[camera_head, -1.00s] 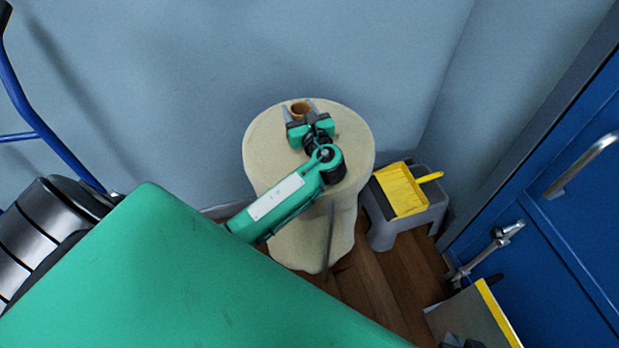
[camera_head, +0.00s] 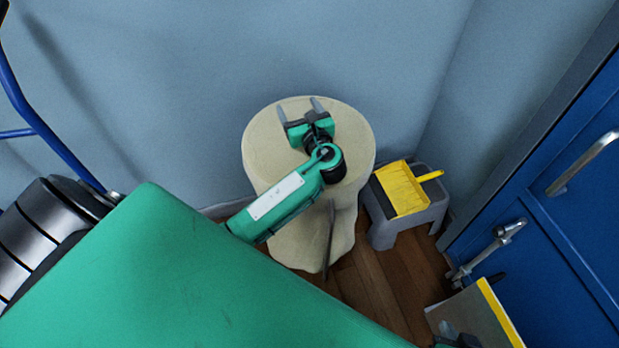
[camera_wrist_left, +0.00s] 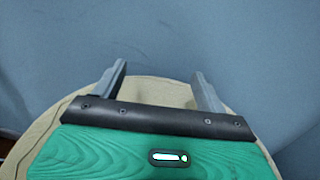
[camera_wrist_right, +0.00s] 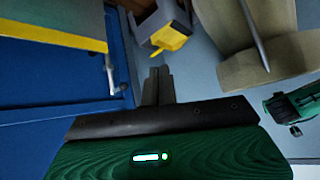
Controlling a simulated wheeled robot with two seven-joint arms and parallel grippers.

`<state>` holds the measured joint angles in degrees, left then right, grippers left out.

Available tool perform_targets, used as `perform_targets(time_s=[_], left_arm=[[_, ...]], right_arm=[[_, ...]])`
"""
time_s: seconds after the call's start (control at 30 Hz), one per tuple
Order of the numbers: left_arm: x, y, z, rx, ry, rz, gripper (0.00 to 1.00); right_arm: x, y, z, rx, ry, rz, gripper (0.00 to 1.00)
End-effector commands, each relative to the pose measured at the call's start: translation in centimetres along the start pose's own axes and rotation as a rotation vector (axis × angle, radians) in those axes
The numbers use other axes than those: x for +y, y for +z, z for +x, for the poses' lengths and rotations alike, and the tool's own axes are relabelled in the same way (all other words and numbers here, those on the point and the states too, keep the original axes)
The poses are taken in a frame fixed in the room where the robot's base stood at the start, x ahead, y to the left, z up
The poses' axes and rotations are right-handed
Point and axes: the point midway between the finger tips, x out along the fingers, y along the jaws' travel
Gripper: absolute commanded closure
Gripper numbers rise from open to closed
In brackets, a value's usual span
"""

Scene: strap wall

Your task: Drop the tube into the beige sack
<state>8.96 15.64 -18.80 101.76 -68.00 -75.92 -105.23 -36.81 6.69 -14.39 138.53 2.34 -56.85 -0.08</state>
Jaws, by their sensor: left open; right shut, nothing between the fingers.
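The beige sack (camera_head: 268,145) stands upright on the floor against the wall. It also shows in the left wrist view (camera_wrist_left: 160,92) and the right wrist view (camera_wrist_right: 290,68). My left gripper (camera_head: 299,110) is over the sack's top, toward its back rim. In the left wrist view its fingers (camera_wrist_left: 158,72) are apart with nothing between them. The tube is not visible in any view now; whether it lies inside the sack cannot be seen. My right gripper (camera_wrist_right: 158,72) is shut and empty, away from the sack at the lower right.
A grey step stool (camera_head: 386,236) with a yellow dustpan (camera_head: 403,190) stands right of the sack. A blue door (camera_head: 560,250) with metal handles is further right. A thin dark rod (camera_head: 329,235) shows in front of the sack. A blue tubular frame (camera_head: 45,135) is at the left.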

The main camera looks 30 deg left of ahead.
Motion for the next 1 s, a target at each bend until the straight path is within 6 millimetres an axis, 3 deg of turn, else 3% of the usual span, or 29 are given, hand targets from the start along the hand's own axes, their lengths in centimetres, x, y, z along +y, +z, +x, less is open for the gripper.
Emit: perform_targets(time_s=[0.13,0.27,0.7,1.0], left_arm=[[0.0,0.0,-0.4,0.001,-0.001,0.0,0.26],[0.0,0.0,-2.1,0.003,-0.002,0.0,0.26],[0.0,0.1,-11.5,0.003,-0.001,-0.001,0.26],[0.0,0.0,-13.8,0.001,0.001,0.0,0.26]], right_arm=[[0.0,0.0,-0.1,-0.004,0.001,0.0,1.0],[0.4,0.2,-0.5,-0.037,0.011,0.001,1.0],[2.3,1.1,-2.5,-0.193,0.064,0.013,1.0],[2.7,1.5,-2.9,-0.229,0.074,0.017,1.0]])
